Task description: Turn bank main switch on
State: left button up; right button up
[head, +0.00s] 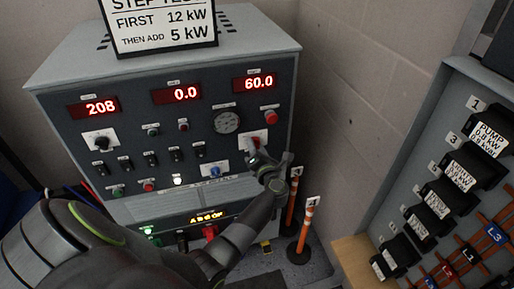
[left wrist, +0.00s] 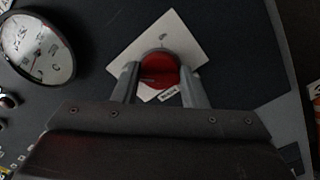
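The load bank (head: 200,110) is a grey cabinet with a dark front panel. The main switch is a round red knob (head: 256,139) on a pale square plate at the panel's right, partly hidden by my left gripper (head: 266,163). In the left wrist view the red knob (left wrist: 160,70) fills the gap between the two fingertips of my left gripper (left wrist: 161,80). The fingers appear to touch its sides. A small label lies below the knob. My right gripper is not in view.
A round gauge (head: 227,121) and a red button (head: 269,117) are close to the knob. Red displays read 208, 0.0 and 60.0. Orange-and-white posts (head: 304,229) stand right of the cabinet. A grey panel with black labelled units (head: 487,140) is at the far right.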

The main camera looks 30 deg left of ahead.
pick_arm(q)
jog(key=c, duration=0.4)
jog(key=shift+o, duration=0.2)
jog(key=m+p, duration=0.2)
jog(key=m, duration=0.1)
jog(key=shift+r+m+p, duration=0.15)
jog(key=shift+m+p, duration=0.15)
jog(key=shift+f+m+p, duration=0.2)
jog(key=shift+m+p, duration=1.6)
jog(key=shift+m, duration=1.75)
jog(key=shift+f+m+p, duration=0.15)
jog(key=shift+m+p, duration=1.6)
jog(key=shift+m, duration=1.8)
